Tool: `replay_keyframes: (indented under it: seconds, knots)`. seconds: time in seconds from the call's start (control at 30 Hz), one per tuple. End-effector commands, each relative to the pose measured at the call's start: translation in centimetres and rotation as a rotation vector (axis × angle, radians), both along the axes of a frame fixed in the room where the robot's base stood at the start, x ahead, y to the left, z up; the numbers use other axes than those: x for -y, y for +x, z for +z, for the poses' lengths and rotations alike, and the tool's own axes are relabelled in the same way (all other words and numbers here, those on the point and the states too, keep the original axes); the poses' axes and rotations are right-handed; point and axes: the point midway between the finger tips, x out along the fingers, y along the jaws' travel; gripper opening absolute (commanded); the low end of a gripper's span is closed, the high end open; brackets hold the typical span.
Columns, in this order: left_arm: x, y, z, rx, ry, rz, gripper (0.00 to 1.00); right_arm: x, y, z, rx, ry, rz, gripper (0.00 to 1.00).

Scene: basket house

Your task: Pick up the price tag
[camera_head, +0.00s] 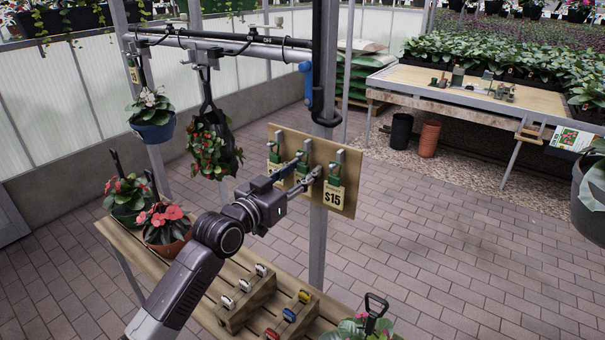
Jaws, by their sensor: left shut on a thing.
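A tan board (345,160) on a metal post carries several yellow price tags, each hung by a green clip from a grey hook. The right tag (334,196) reads $15. The left tag (275,152) is partly hidden behind my gripper. The middle tag (302,177) sits between the fingers of my left gripper (307,168), still at its hook against the board. My left gripper is shut on it, and the fingers hide part of it. My left arm reaches up from the bottom. My right gripper is not in view.
Below the board, a slatted wooden table (205,312) holds potted flowers (165,225) and a stepped rack (252,299) with several small coloured items. Hanging plants (213,145) are to the left. A potting bench (450,95) stands at the back right.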

Motion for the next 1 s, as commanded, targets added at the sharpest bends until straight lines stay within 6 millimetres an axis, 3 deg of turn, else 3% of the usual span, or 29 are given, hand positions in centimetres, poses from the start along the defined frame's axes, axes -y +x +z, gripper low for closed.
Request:
replay_keyframes:
  seconds: [0.17,0.37,0.8,1.0]
  knots:
    - [0.0,0.0,1.6,0.007,-0.001,0.000,0.22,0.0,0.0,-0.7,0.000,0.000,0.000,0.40]
    - [-1.7,-2.3,1.2,0.004,0.000,0.000,0.22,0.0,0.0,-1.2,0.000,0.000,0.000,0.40]
    - [-8.1,-11.1,1.0,0.002,0.005,0.001,0.22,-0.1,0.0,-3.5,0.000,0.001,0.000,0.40]
    - [-10.0,-13.6,1.2,0.002,0.001,0.001,0.22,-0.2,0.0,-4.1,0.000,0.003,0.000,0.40]
